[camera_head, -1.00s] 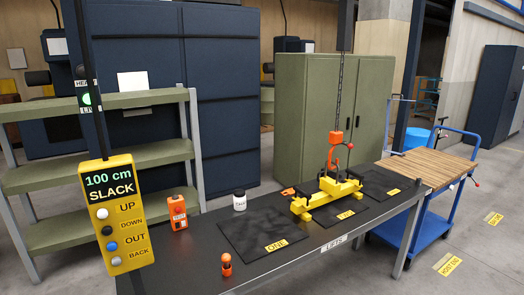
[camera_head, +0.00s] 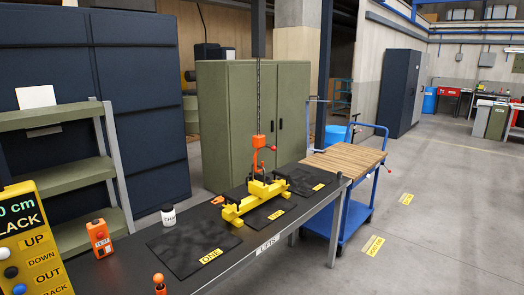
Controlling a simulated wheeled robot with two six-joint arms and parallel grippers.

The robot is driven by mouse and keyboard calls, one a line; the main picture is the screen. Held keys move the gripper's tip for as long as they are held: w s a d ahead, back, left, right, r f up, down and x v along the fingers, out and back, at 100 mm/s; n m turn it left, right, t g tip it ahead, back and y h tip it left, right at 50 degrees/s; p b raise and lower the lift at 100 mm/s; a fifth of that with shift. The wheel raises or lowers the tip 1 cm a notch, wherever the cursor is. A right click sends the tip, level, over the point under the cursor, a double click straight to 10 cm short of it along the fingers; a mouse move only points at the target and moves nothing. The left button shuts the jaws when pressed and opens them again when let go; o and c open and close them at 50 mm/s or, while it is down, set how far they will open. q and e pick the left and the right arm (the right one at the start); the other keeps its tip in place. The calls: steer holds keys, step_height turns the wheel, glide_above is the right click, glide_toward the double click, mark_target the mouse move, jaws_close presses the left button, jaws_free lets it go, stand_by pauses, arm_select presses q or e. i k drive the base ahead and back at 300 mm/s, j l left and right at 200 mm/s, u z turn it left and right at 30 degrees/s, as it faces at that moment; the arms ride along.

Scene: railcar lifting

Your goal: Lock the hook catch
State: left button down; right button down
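An orange hook block (camera_head: 258,141) hangs on a dark chain (camera_head: 258,95) over the bench, with an orange hook below it. A small red knob (camera_head: 272,148) sticks out to the right of the block. The hook reaches down to a yellow lifting frame (camera_head: 240,206) on the bench. The catch itself is too small to make out, so I cannot tell whether it is open or shut. Neither of my grippers is in view.
The dark bench (camera_head: 130,268) carries black mats, a white jar (camera_head: 168,215), an orange test box (camera_head: 99,238) and a small orange item (camera_head: 159,284). A yellow pendant (camera_head: 25,245) hangs at left. A blue cart (camera_head: 345,165) stands beyond the bench.

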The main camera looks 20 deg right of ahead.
mark_target(273, 148)
steer(key=i+l+u, duration=0.1)
steer(key=i+l, duration=0.4)
steer(key=i+l+u, duration=0.1)
steer(key=i+l, duration=0.4)
steer(key=i+l+u, duration=0.1)
steer(key=i+l, duration=0.35)
steer(key=l, duration=0.2)
steer(key=i+l+u, duration=0.1)
steer(key=i+l, duration=0.35)
steer(key=l, duration=0.15)
